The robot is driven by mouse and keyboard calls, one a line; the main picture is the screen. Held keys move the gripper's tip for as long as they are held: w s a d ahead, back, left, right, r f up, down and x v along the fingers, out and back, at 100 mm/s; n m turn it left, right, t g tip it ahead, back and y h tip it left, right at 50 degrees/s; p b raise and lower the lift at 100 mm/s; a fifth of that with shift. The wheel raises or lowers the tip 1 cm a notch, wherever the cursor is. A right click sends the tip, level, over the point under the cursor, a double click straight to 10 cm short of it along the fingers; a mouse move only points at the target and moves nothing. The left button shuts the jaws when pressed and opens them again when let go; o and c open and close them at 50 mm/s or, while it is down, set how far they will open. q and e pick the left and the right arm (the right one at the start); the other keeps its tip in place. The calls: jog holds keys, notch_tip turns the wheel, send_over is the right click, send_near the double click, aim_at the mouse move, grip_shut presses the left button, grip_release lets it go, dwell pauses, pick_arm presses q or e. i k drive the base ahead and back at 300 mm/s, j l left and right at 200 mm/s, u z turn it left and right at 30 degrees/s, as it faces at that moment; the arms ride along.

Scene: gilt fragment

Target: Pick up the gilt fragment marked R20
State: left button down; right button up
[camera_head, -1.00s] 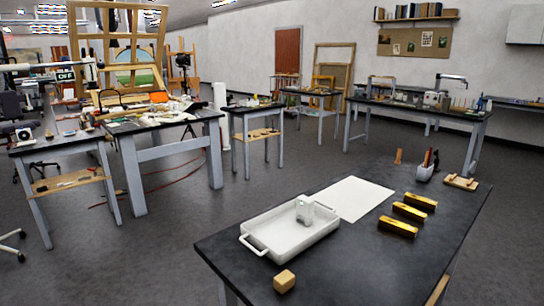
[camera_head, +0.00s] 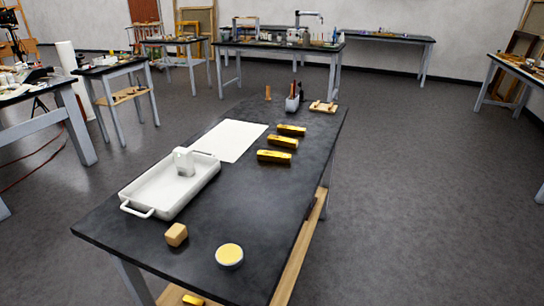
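Three gilt fragments lie in a row on the black-topped table (camera_head: 240,185), right of a white sheet. The far one (camera_head: 291,130), the middle one (camera_head: 282,142) and the near one (camera_head: 274,156) are gold bars lying apart from each other. Another gold piece (camera_head: 193,299) shows on the wooden lower shelf at the bottom edge. No marking such as R20 can be read on any of them. Neither of my grippers is in view.
A white tray (camera_head: 145,210) holding a white object (camera_head: 184,162) sits at the table's left. A wooden block (camera_head: 176,235) and a round yellow-topped tin (camera_head: 229,255) stand near the front. A pen cup (camera_head: 292,103) and a wooden rest (camera_head: 323,107) are at the far end. The floor (camera_head: 420,200) at right is clear.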

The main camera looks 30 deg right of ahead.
aim_at(263, 155)
jog(key=i+l+u, duration=0.15)
jog(key=l, duration=0.55)
jog(key=l+u, duration=0.1)
jog(key=l, duration=0.6)
jog(key=i+l+u, duration=0.15)
jog(key=l, duration=0.55)
